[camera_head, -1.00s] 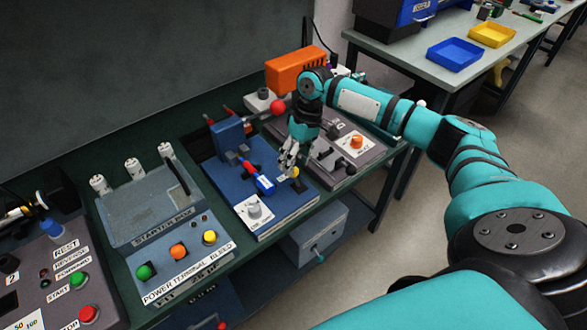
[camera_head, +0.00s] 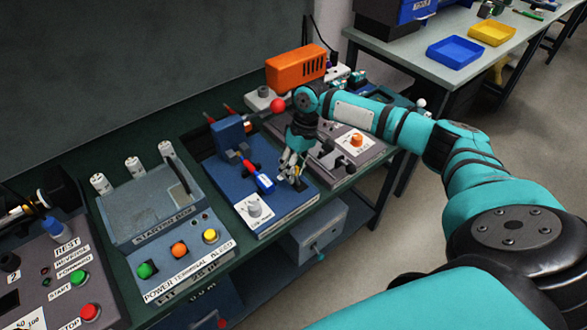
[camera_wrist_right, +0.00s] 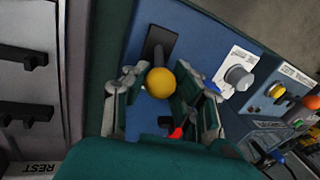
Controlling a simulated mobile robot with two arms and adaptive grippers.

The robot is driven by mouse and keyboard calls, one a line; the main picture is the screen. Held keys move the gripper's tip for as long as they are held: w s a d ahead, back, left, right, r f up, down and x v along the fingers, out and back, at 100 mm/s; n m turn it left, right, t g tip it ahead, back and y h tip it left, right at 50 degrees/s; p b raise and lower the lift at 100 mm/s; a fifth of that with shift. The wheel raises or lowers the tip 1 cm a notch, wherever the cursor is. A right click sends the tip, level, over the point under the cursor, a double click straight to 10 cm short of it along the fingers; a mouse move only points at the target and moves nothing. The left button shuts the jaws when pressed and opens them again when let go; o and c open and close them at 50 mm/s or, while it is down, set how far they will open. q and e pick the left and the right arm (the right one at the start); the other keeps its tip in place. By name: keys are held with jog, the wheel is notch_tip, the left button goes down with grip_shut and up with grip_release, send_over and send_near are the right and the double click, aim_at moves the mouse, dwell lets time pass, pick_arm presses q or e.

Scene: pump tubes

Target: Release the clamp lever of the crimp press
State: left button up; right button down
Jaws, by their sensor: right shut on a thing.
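My right gripper (camera_head: 288,172) points down at the right part of the base. In the wrist view its fingers (camera_wrist_right: 152,88) lie on both sides of the yellow knob and are shut on it. In the head view the fingers mostly hide the knob. My left gripper is not in view.
A red-ball lever (camera_head: 278,105) stands close behind my right wrist. A grey panel with an orange knob (camera_head: 356,140) is to the right. The power terminal bleed panel (camera_head: 190,260) is to the left.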

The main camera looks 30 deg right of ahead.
jog(key=s+t+p, duration=0.1)
jog(key=p, duration=0.1)
jog(key=shift+r+t+p, duration=0.3)
jog(key=shift+r, duration=0.05)
jog(key=shift+s+d+t+p, duration=0.1)
jog(key=shift+s+t+p, duration=0.3)
jog(key=shift+t+p, duration=0.4)
jog(key=s+t, duration=0.1)
jog(key=t, duration=0.1)
jog(key=s+n+t+p, duration=0.1)
jog(key=t, duration=0.1)
jog(key=shift+y, duration=0.4)
jog(key=shift+s+d+f+n+t+y+p, duration=0.1)
jog(key=shift+s+t+p, duration=0.2)
jog(key=shift+t, duration=0.45)
jog(key=shift+s+a+f+n+t+y+p, duration=0.15)
jog(key=shift+t+p, duration=0.1)
jog(key=shift+t, duration=0.45)
jog(key=shift+s+d+f+n+t+y+p, duration=0.15)
jog(key=shift+s+t+p, duration=0.15)
jog(key=shift+t, duration=0.45)
jog(key=c, duration=1)
grip_release()
